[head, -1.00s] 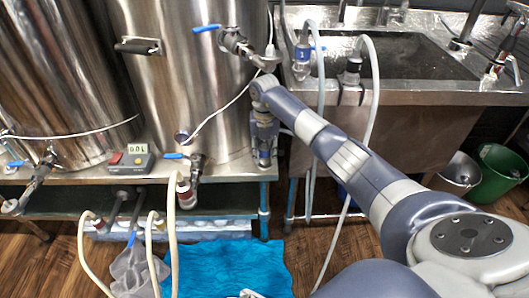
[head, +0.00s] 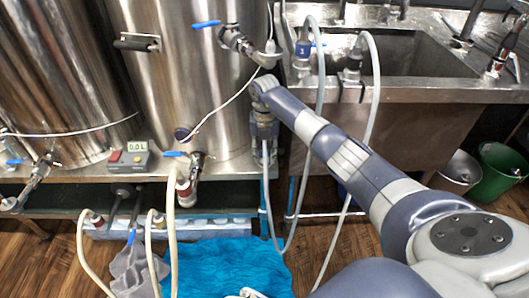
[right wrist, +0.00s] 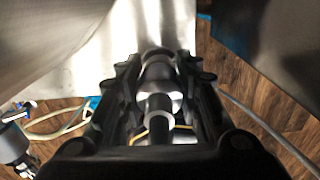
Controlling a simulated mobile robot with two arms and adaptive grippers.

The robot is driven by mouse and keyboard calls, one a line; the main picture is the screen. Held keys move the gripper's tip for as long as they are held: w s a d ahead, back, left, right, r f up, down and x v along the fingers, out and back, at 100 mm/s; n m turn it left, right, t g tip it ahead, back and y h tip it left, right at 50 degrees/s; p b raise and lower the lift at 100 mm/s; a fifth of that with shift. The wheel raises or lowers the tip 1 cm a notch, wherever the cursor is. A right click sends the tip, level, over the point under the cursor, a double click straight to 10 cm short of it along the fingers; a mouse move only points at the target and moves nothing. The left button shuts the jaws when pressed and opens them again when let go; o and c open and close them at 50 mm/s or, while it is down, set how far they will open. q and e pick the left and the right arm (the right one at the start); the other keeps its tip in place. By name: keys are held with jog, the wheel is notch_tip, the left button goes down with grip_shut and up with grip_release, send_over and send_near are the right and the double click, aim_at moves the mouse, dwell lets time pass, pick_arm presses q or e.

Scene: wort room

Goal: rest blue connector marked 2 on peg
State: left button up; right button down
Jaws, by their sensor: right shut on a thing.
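My right gripper (head: 263,128) is in front of the steel tank's lower right edge. It is shut on a grey cylindrical connector (right wrist: 158,76), which sits between the fingers in the right wrist view. A grey hose hangs from below this gripper in the head view. No blue colour or number shows on the held part, so I cannot read a mark 2. A blue connector marked 1 (head: 303,50) is upright at the sink's front rim, and a dark connector (head: 353,62) is beside it. I cannot make out a free peg. My left gripper is not in view.
The steel tank (head: 190,85) with valves stands left of my right gripper. The sink (head: 430,96) is to its right. Pale hoses (head: 172,230) stand at the lower left. A blue cloth (head: 235,265) lies on the floor. A green bucket (head: 502,170) is far right.

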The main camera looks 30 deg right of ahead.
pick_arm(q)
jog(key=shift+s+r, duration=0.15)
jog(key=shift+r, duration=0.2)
pick_arm(e)
jog(key=shift+f, duration=0.2)
jog(key=c, duration=1.1)
grip_release()
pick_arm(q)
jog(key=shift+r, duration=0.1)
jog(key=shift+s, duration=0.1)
pick_arm(e)
jog(key=shift+r, duration=0.1)
